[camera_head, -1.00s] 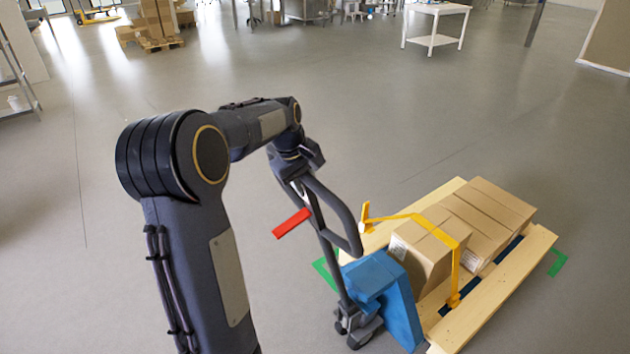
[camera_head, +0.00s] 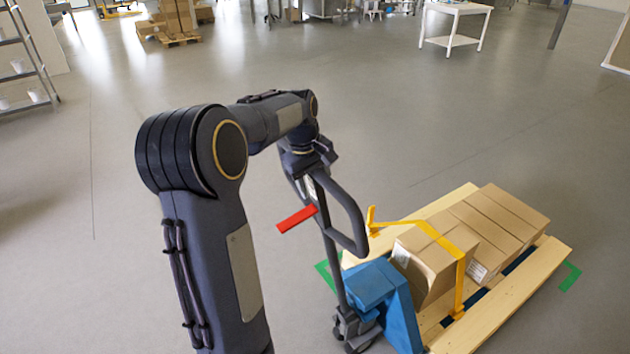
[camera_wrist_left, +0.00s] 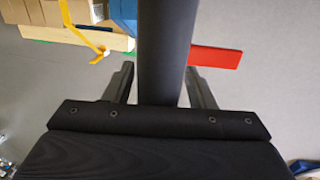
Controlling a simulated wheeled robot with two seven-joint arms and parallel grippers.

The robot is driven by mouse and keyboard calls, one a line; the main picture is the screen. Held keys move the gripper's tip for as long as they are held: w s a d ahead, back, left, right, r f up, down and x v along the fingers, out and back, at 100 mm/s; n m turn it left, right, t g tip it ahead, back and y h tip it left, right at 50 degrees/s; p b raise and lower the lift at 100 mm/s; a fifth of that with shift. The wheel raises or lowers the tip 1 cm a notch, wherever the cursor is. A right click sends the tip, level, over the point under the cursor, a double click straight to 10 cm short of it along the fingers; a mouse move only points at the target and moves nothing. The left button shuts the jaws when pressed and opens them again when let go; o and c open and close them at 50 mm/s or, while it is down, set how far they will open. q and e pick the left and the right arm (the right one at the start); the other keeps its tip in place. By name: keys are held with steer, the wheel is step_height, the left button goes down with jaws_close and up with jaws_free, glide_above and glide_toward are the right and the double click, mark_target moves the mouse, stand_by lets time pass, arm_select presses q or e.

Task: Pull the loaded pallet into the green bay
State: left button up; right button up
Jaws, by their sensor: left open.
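My left gripper (camera_head: 304,178) is at the handle's upper left part. In the left wrist view a dark bar (camera_wrist_left: 165,50) runs between the open fingers (camera_wrist_left: 158,84), with visible gaps beside it. My right gripper is not in view.
Another loaded pallet (camera_head: 175,38) stands far back on the left. A white table (camera_head: 452,42) is at the back right. A shelf rack (camera_head: 24,60) stands at the left edge. The grey floor between them is clear.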

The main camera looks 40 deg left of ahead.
arm_select(q)
steer(key=shift+s+f, duration=0.15)
steer(key=shift+f, duration=0.1)
steer(key=v, duration=0.4)
steer(key=b+v, duration=0.1)
steer(key=v, duration=0.3)
steer(key=shift+r, duration=0.2)
steer(key=shift+f, duration=0.1)
